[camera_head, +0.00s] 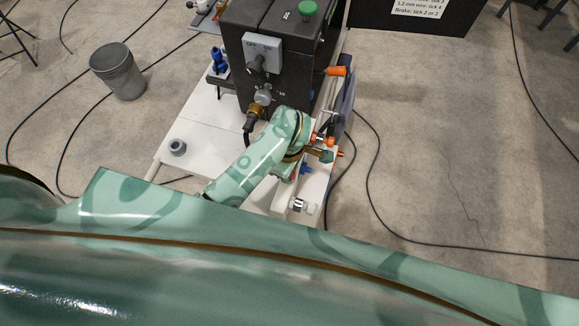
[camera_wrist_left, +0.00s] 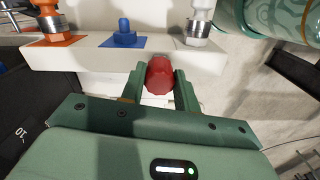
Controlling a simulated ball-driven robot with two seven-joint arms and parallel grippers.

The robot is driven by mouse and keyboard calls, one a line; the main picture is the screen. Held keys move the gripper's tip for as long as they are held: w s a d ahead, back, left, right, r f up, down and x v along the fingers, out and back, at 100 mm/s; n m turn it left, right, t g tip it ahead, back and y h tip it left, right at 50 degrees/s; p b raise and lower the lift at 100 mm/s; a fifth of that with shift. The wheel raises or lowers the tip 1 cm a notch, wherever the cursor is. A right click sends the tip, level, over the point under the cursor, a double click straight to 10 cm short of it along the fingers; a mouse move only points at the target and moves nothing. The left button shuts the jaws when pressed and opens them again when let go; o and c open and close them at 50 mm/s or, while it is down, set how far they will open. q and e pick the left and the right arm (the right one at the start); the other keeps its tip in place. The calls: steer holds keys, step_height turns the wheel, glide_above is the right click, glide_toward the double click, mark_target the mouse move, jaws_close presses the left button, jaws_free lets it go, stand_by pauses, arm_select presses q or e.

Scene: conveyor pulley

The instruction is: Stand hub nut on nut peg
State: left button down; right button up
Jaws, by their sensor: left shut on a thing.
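The hub nut looks to be the red faceted piece (camera_wrist_left: 160,77) in the left wrist view. My left gripper (camera_wrist_left: 160,82) is shut on it, with one green finger on each side. A short blue peg (camera_wrist_left: 124,34) stands on a blue square of a white block (camera_wrist_left: 85,60), apart from the nut and up and left of it; it looks like the nut peg and is bare. In the head view my left arm reaches over the white bench, and its wrist hides most of the gripper and the nut. My right gripper is in neither view.
Metal fittings stand on either side of the peg, one on an orange square (camera_wrist_left: 52,25) and one at the right (camera_wrist_left: 199,28). A dark machine (camera_head: 270,60) stands behind my arm. A grey ring (camera_head: 177,147) lies on the bench. A bucket (camera_head: 118,70) and cables are on the floor.

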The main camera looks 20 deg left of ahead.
arm_select(q)
steer(key=shift+f, duration=0.2)
jaws_free()
stand_by(0.7)
